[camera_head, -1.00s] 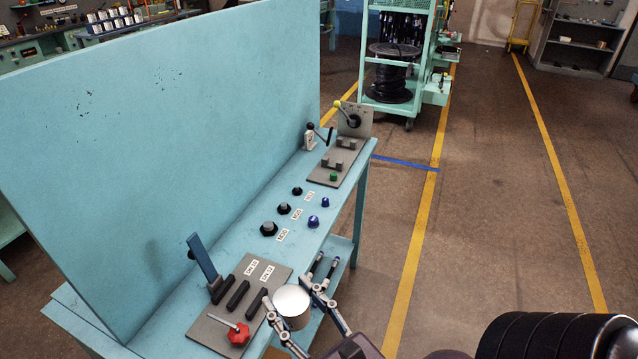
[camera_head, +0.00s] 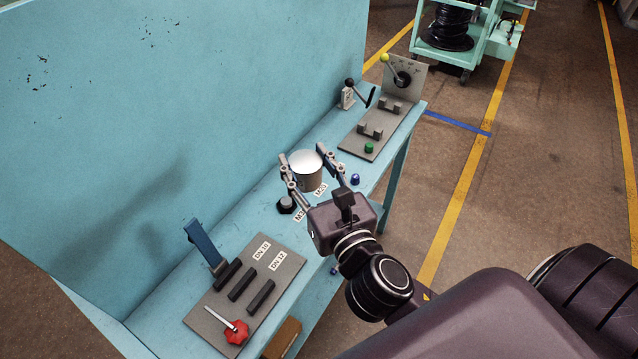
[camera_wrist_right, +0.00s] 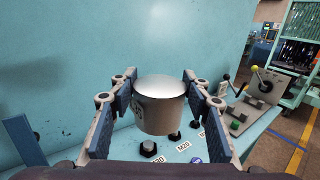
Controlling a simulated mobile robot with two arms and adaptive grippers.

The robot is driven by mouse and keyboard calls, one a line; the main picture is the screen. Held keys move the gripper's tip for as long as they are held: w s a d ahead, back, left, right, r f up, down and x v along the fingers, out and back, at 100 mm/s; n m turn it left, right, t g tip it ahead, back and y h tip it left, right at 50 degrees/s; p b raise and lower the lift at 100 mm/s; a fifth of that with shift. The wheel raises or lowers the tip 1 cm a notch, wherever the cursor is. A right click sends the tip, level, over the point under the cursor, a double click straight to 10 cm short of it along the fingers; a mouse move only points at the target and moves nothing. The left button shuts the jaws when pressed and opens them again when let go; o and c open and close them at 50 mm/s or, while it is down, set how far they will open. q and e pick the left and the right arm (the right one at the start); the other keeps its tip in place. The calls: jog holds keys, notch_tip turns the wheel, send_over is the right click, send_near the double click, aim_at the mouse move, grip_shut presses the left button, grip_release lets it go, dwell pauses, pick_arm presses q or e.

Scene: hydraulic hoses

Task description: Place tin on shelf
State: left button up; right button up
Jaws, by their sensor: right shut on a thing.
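The tin (camera_head: 306,170), a short silver-grey cylinder with a bright flat top, is between the fingers of my right gripper (camera_head: 314,172). In the right wrist view the tin (camera_wrist_right: 160,106) stands upright between the two blue finger pads of the gripper (camera_wrist_right: 160,108). The gripper is shut on it. The tin is over the middle of the blue shelf (camera_head: 240,213), in front of the tall blue back panel (camera_head: 190,110). My left gripper is not in view.
A black fitting (camera_head: 286,205) and a blue one (camera_head: 354,179) stand near the tin. A grey plate with a red knob (camera_head: 236,332) and blue lever (camera_head: 205,246) lies in front. Another plate with a green button (camera_head: 369,148) lies farther back, beside a yellow-knobbed lever (camera_head: 385,58).

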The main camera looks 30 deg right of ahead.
jog(key=shift+w+a+f, duration=0.1)
jog(key=shift+w, duration=0.15)
notch_tip(320, 180, down, 15)
jog(key=b, duration=0.6)
jog(key=shift+f, duration=0.2)
jog(key=shift+w+f+b, duration=0.1)
jog(key=shift+f+b, duration=0.95)
jog(key=shift+f, duration=1.1)
jog(key=shift+f, duration=0.2)
jog(key=o, duration=1.2)
jog(key=shift+r, duration=0.15)
